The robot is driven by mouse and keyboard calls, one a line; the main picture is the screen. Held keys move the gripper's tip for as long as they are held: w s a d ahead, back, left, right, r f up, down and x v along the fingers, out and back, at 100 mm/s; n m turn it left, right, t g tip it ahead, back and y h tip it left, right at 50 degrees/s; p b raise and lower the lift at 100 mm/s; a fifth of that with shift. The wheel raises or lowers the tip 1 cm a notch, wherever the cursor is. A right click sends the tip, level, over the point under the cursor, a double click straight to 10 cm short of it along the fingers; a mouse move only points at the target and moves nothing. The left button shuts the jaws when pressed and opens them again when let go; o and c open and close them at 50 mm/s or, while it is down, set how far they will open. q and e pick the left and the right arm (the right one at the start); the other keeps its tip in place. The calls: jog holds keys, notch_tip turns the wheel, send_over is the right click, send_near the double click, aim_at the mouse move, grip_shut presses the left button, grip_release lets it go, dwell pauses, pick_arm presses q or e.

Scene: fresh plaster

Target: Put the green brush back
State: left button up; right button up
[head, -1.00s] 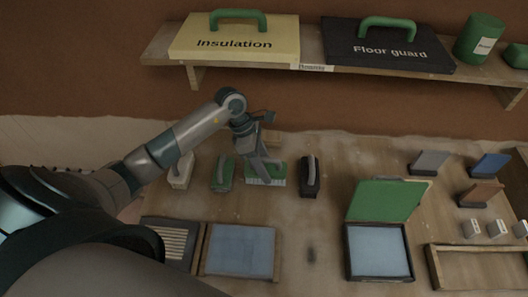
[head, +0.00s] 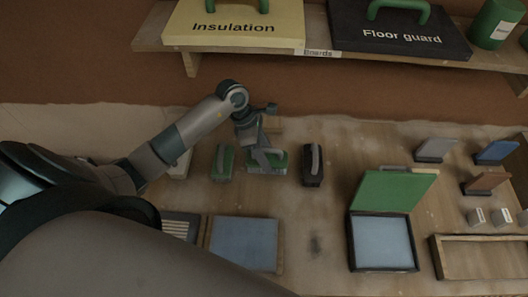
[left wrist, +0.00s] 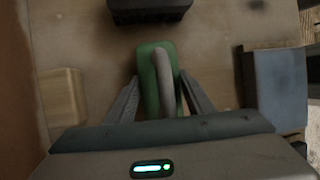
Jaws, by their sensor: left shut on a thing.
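A green brush (head: 281,158) with a grey handle and pale bristles stands on the bench in the head view. My left gripper (head: 266,160) is over it, with its fingers down around the handle. In the left wrist view the green brush (left wrist: 150,88) sits between the two fingers (left wrist: 158,92), which are shut on it. I cannot tell whether it is clear of the bench. A second green brush (head: 222,163) stands to its left and a black brush (head: 313,166) to its right; the black one (left wrist: 150,8) also shows in the wrist view. My right gripper is out of view.
A shelf (head: 230,45) with a yellow case and a black case runs along the back wall. A blue pad (head: 243,244) and a tray with an open green lid (head: 393,192) lie in front. A wooden block (left wrist: 62,95) is near the left finger.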

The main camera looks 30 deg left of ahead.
pick_arm(q)
jog(key=shift+s+d, duration=0.1)
jog(key=shift+s+d+r, duration=0.1)
jog(key=o, duration=1)
jog(key=shift+c, duration=0.2)
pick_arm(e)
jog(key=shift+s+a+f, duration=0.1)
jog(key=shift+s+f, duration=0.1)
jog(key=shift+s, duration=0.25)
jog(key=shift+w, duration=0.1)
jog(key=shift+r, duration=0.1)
